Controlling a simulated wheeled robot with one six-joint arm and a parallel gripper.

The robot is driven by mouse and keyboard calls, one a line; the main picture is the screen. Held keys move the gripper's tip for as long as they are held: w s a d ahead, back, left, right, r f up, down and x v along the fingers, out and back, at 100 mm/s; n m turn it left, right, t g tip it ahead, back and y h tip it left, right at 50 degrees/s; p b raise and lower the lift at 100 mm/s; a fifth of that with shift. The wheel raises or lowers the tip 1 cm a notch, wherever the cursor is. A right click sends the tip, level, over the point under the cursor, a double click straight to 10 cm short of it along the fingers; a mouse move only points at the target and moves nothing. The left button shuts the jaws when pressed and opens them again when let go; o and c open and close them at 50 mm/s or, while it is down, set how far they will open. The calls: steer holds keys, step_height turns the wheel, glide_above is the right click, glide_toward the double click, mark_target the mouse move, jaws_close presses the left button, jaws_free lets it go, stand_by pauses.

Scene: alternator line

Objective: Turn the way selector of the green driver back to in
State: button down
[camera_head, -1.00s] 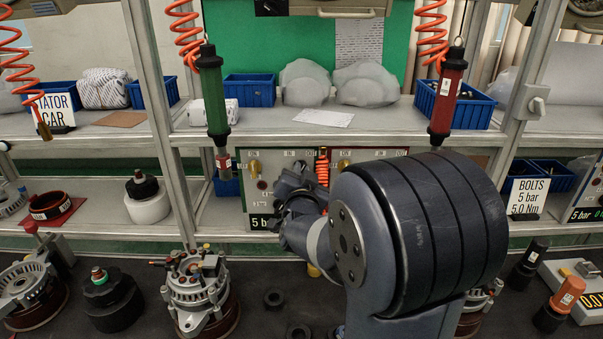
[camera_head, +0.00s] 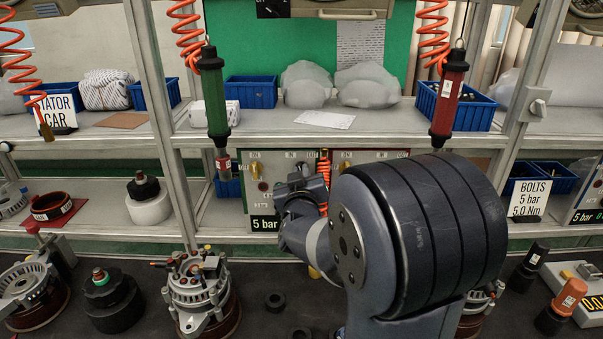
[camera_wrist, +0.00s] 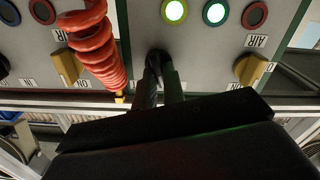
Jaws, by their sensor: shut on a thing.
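The green driver (camera_head: 214,95) hangs upright from an orange coiled hose in the head view. Below and to its right is its control panel (camera_head: 247,205), marked ON, IN and OUT, with a brass-coloured air knob (camera_head: 257,170). My gripper covers part of this panel's right side in the head view. In the wrist view, my gripper (camera_wrist: 164,78) is shut on a small dark selector knob (camera_wrist: 157,56) on the panel face. The fingers hide most of the knob, so I cannot tell which way it points.
An orange coiled hose (camera_wrist: 94,45) hangs close beside my fingers in the wrist view. The red driver (camera_head: 447,100) hangs at the right.

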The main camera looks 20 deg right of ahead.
steer(key=shift+n, duration=1.1)
steer(key=c, duration=1.5)
jaws_free()
steer(key=shift+a, duration=0.1)
steer(key=v, duration=1)
steer(key=shift+s, duration=0.4)
steer(key=shift+w, duration=0.1)
